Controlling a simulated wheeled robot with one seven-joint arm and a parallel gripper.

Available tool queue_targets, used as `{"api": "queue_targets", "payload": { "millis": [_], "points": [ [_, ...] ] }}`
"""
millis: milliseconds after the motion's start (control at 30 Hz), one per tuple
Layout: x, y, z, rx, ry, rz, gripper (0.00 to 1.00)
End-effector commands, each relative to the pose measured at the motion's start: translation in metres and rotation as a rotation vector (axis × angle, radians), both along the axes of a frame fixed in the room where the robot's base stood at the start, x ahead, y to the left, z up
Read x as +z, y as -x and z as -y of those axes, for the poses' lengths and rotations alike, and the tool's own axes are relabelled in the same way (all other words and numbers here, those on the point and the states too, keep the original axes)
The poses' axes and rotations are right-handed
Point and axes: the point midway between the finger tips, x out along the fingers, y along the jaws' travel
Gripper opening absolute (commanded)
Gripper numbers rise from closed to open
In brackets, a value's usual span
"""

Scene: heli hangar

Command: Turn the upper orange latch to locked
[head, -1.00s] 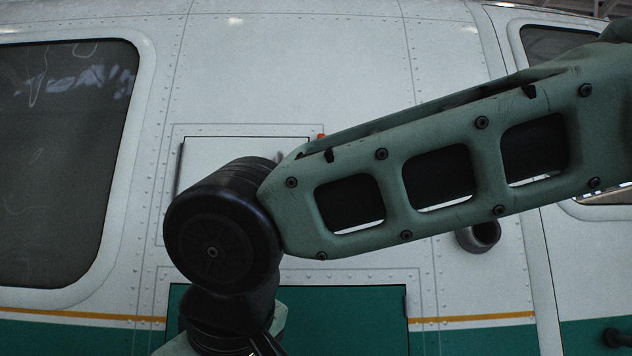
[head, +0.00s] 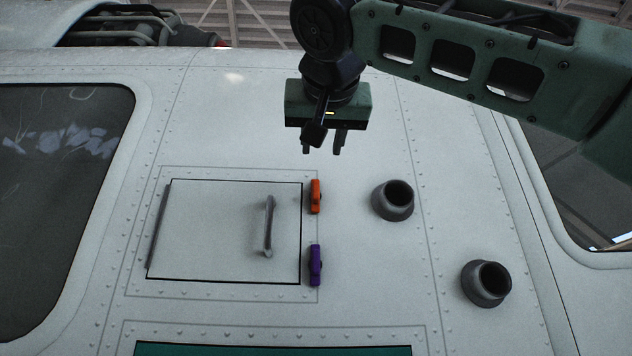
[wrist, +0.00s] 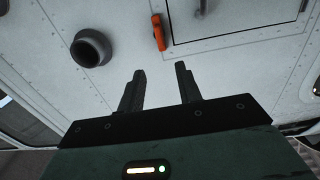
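The upper orange latch (head: 316,196) stands upright at the right edge of the square hatch panel (head: 210,232) in the head view. In the wrist view the orange latch (wrist: 158,33) lies beyond the fingertips, beside the hatch corner. My gripper (head: 321,150) is above the latch in the head view, pointing down, with its two fingers apart. In the wrist view my gripper (wrist: 160,75) has a clear gap between its fingers and nothing in it. It does not touch the latch.
A purple latch (head: 315,265) sits below the orange one. The hatch carries a grey handle (head: 268,226). Two dark round pipes, an upper one (head: 393,200) and a lower one (head: 487,283), stick out to the right. The white hull between latch and upper pipe is bare.

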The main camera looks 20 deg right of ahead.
Motion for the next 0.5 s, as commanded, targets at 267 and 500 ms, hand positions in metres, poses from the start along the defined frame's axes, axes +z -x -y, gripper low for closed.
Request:
{"api": "queue_targets", "payload": {
  "millis": [267, 500],
  "points": [
    [0.004, -0.057, 0.019, -0.002, 0.004, -0.003, 0.35],
    [0.004, -0.1, 0.033, -0.001, 0.004, -0.003, 0.35]
  ]
}}
